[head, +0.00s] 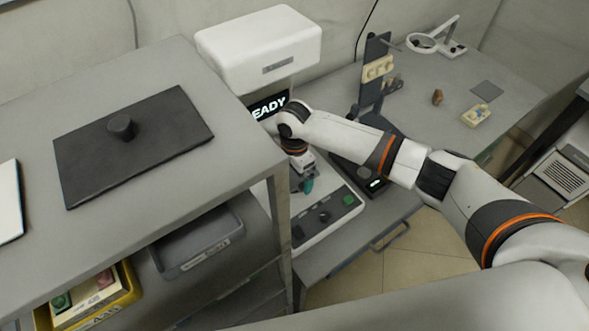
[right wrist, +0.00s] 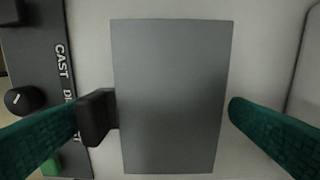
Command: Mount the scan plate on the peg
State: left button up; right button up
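My right gripper (head: 306,184) points down over the white machine's base, below its lit display. In the right wrist view its two teal fingers (right wrist: 155,108) are spread open, with nothing seen held between them. A flat grey rectangular plate (right wrist: 172,70) lies below and between the fingers. A dark block (right wrist: 97,117) sits at the plate's left edge, close by the left fingertip; I cannot tell if they touch. On the rack top at left lies a dark plate (head: 175,125) with a short round peg-like knob (head: 121,127). I cannot tell for sure which part is the scan plate or the peg. My left gripper is out of view.
The machine's head (head: 260,50) overhangs behind my right arm. Its control panel (head: 325,217) has knobs and a green button. The grey rack (head: 230,165) stands close at left, with bins (head: 200,240) beneath. A dark stand (head: 372,80) rises on the bench behind.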

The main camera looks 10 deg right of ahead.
aim_at(295, 176)
notch_tip(295, 176, up, 12)
jog(key=b, duration=0.1)
jog(key=shift+b, duration=0.3)
dwell(0.7)
